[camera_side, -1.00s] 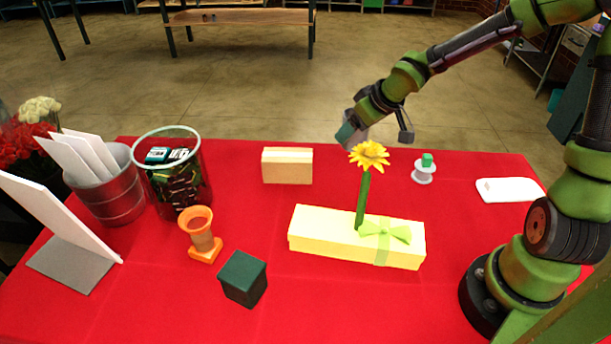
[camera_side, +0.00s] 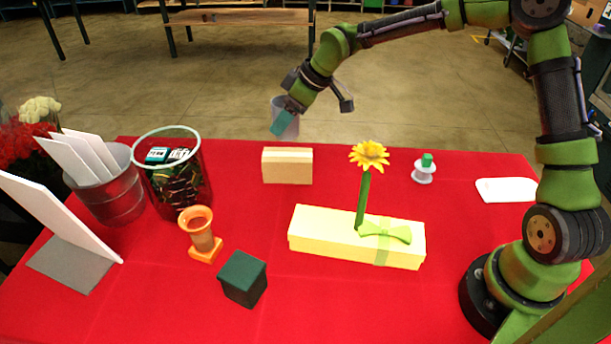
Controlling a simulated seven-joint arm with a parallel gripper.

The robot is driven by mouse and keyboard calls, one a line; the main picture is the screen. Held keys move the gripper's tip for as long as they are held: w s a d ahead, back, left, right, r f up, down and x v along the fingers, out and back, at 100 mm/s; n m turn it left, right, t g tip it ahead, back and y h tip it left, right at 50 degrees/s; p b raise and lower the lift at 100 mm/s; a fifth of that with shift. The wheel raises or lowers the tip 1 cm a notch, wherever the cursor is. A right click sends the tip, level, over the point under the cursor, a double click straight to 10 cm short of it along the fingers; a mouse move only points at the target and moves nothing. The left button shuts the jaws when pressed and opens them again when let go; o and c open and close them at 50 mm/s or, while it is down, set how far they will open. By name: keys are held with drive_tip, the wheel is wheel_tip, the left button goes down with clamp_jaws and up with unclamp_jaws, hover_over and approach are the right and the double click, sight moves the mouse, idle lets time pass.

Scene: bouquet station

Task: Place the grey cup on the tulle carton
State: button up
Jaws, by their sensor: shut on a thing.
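The grey cup (camera_side: 285,104) is in my gripper (camera_side: 290,110), held in the air above the table's back edge. It is tilted, and the dark fingers hide part of it. A teal patch (camera_side: 284,123) shows at its lower end; I cannot tell whether it belongs to the cup or a finger. A tan carton (camera_side: 287,166), which looks like the tulle carton, stands on the red table below the cup, apart from it. Its top is bare.
A long pale yellow box (camera_side: 325,240) with a green bow and an upright yellow flower (camera_side: 369,156) stands front right of the carton. A white spool (camera_side: 423,174) is right.

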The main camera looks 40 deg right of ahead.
sight(288, 134)
drive_tip(key=shift+f, duration=2.75)
drive_tip(key=shift+f, duration=0.15)
drive_tip(key=o, duration=1.1)
drive_tip(key=shift+d+r, duration=0.1)
drive_tip(key=shift+r, duration=0.25)
drive_tip(key=v, duration=1.1)
drive_tip(key=shift+s+r, duration=0.2)
drive_tip(key=shift+r, duration=0.05)
